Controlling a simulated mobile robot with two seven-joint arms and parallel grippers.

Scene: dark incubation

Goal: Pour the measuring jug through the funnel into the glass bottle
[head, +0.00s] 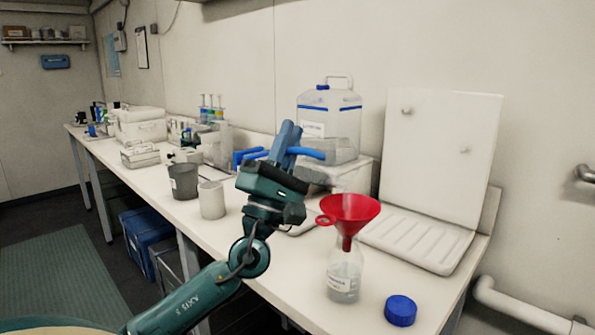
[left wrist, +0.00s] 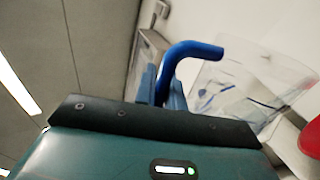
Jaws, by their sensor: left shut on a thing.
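My left gripper (head: 288,140) is shut on the blue handle (head: 312,154) of the clear measuring jug, which it holds up off the bench. The jug (left wrist: 235,88) shows in the left wrist view as a see-through body with blue marks; its contents are hard to make out. In the head view its outline blends with the carboy behind. The red funnel (head: 349,212) sits in the neck of the glass bottle (head: 344,276), which stands upright with clear liquid low inside. The gripper is up and to the left of the funnel. My right gripper is not in view.
A blue cap (head: 400,310) lies right of the bottle. A large carboy (head: 328,103) stands on a white box behind. A white lidded tray (head: 420,240) stands at the right. A grey cup (head: 184,181) and a pale cylinder (head: 212,200) stand left of my arm.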

